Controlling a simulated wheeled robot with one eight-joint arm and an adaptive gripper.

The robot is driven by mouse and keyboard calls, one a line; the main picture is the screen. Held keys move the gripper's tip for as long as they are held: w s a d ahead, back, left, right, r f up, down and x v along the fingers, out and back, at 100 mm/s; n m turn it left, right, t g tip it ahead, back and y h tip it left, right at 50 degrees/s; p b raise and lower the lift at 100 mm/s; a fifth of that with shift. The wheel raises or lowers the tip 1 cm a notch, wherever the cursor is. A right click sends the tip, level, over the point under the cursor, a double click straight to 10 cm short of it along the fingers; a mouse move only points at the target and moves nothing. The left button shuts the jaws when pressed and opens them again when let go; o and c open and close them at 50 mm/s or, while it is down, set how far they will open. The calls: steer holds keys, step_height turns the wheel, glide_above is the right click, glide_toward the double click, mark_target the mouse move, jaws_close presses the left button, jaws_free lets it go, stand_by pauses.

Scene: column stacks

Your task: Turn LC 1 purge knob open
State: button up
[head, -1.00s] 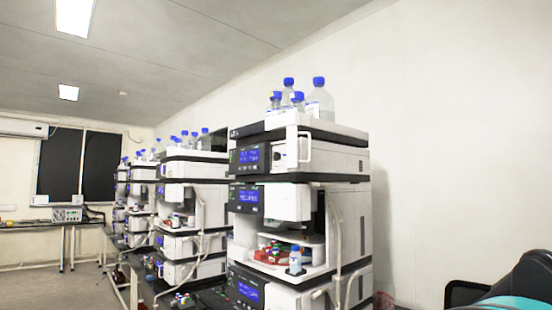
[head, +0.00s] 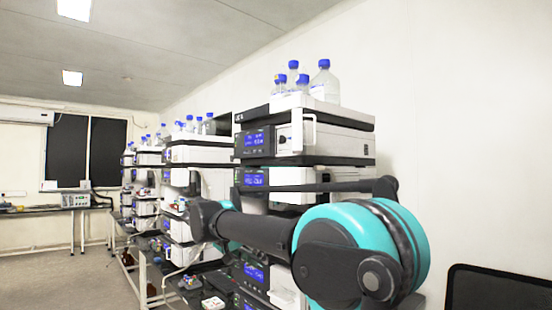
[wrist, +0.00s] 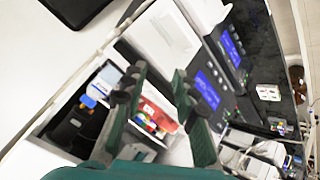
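The nearest instrument stack (head: 345,148) stands in the middle of the head view; I cannot read an LC 1 label on it. Its upper module has a blue display (head: 256,141) and, to the right, a small dark purge knob (head: 284,138) on a white panel beside a white loop handle. My gripper (wrist: 158,82) is open and empty in the wrist view, fingers apart over the stack's lower open compartment with coloured vials (wrist: 150,118). The knob is not identifiable in the wrist view. My arm hides the stack's lower right in the head view.
Blue-capped bottles (head: 323,82) stand on top of the stack. More stacks (head: 195,155) recede to the left. A black chair back (head: 500,290) is at lower right. A bare wall lies right of the stack, and open floor (head: 60,280) lies at left.

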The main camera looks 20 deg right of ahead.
steer(key=w+a+r+m+t+h, duration=0.1)
steer(key=w+r+m+h, duration=0.1)
steer(key=r, duration=0.9)
steer(key=w+a+r+m+h, duration=0.2)
steer(key=r, duration=0.8)
steer(key=m+t+h, duration=0.2)
steer(key=m+h, duration=0.2)
glide_toward(282, 140)
steer(key=x, duration=0.7)
steer(key=shift+w+d+r, duration=0.15)
steer(key=shift+w+r, duration=0.1)
steer(key=shift+w, duration=0.1)
jaws_close()
